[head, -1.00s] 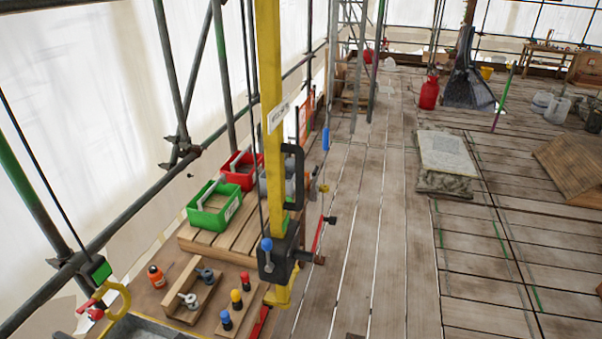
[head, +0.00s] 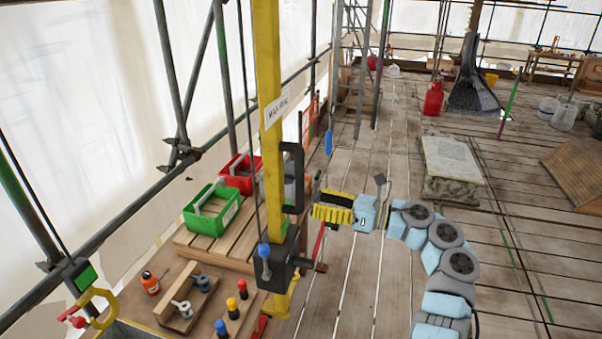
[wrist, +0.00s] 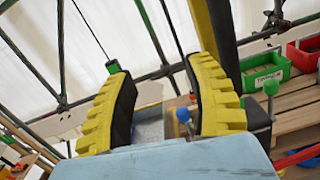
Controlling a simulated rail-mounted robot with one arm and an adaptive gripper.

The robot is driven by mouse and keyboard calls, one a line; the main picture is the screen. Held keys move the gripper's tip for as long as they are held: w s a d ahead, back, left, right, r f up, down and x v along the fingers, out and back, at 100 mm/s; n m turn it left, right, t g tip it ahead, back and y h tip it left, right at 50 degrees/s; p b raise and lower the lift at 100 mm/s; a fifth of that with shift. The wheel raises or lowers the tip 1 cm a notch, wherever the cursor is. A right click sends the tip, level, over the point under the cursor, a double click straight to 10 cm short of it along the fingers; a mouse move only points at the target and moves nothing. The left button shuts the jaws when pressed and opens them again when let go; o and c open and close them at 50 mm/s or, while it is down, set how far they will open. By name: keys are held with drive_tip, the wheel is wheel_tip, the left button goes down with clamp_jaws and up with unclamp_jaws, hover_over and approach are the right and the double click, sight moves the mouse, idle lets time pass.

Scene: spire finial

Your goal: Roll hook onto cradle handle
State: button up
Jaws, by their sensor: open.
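A yellow hook (head: 104,308) with a red part hangs at lower left under a black block with a green face (head: 84,278), on a dark cable. The block also shows in the wrist view (wrist: 113,67); the hook itself is hidden there, behind my left finger. My gripper (head: 316,208), with yellow-and-black fingers, is open and empty just right of the yellow mast, well right of the hook. In the wrist view its fingers (wrist: 162,72) stand wide apart. I cannot tell for certain which part is the cradle handle; a grey tray edge (wrist: 150,128) shows between the fingers.
The yellow mast (head: 268,150) stands between my gripper and the hook, with a black handle and blue-knobbed lever (head: 264,252). Green (head: 212,212) and red (head: 238,176) crates sit on slatted wood. Coloured pegs and a bottle (head: 150,283) are on the bench.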

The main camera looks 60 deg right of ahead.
sight(301, 171)
drive_tip(key=s+d+r+h, duration=0.3)
drive_tip(key=s+d+h, duration=0.1)
drive_tip(key=s+d, duration=0.35)
drive_tip(key=shift+m, duration=0.3)
drive_tip(key=shift+w+a+f+p, duration=0.1)
drive_tip(key=shift+w+p, duration=0.65)
drive_tip(key=shift+w, duration=2.05)
drive_tip(key=shift+w+a+f+p, duration=0.15)
drive_tip(key=shift+w+p, duration=0.6)
drive_tip(key=shift+w, duration=2.05)
drive_tip(key=shift+w+a+r+p, duration=0.1)
drive_tip(key=shift+w+p, duration=0.65)
drive_tip(key=shift+w, duration=2.05)
clamp_jaws()
drive_tip(key=shift+s+f, duration=0.1)
drive_tip(key=shift+s, duration=0.05)
